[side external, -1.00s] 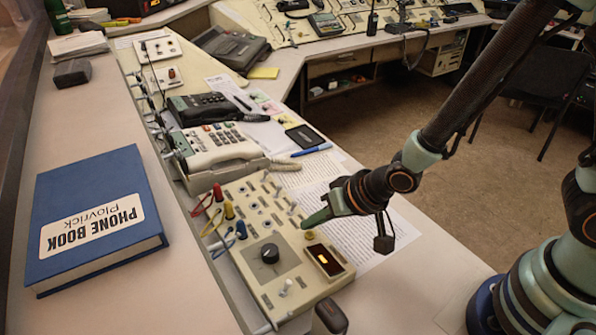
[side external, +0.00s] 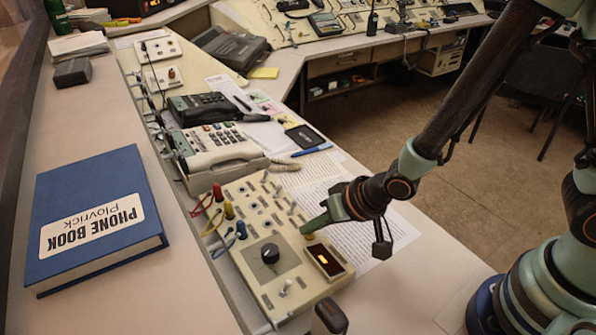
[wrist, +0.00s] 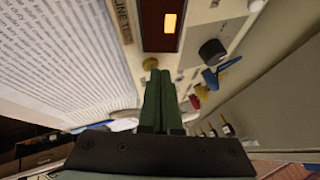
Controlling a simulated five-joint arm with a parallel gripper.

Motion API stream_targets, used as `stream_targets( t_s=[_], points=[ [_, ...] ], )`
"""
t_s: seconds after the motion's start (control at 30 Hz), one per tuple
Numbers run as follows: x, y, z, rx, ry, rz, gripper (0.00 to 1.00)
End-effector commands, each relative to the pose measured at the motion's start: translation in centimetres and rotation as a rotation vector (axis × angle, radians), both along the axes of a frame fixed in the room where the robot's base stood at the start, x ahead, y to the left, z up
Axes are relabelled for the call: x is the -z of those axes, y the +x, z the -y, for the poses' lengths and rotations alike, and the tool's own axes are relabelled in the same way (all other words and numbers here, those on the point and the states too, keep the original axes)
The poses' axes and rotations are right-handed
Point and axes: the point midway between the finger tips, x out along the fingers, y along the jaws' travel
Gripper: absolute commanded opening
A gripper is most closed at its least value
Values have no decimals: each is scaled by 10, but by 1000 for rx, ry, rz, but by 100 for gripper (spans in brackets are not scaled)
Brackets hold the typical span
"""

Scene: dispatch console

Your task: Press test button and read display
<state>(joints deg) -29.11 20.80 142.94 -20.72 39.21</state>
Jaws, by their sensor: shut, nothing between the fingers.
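The cream test panel (side external: 246,273) lies on the desk with a dark display (side external: 325,259), also at the top of the wrist view (wrist: 171,43). One orange-yellow block glows in the display; I cannot read a character in it. A yellow button (wrist: 150,63) sits beside the display in the wrist view, just past my fingertips. My gripper (side external: 304,230) has green fingers, shut and empty, pointing down at the panel by the button. In the wrist view the fingers (wrist: 160,74) lie side by side. I cannot tell whether they touch the button.
A dark knob (side external: 270,253), small toggles and red, yellow and blue plugs (side external: 229,212) stand on the panel. A telephone (side external: 222,157) is behind it. A blue phone book (side external: 95,215) lies left. Printed sheets (side external: 375,225) lie right of the panel.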

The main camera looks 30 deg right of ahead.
Motion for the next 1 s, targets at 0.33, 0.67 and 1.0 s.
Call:
stream_targets(
  t_s=[0.33,0.67,1.0],
  points=[
    [4,0,0,0,0,0,0],
    [4,0,0,0,0,0,0],
    [-10,0,0,0,1,1,0]
  ],
)
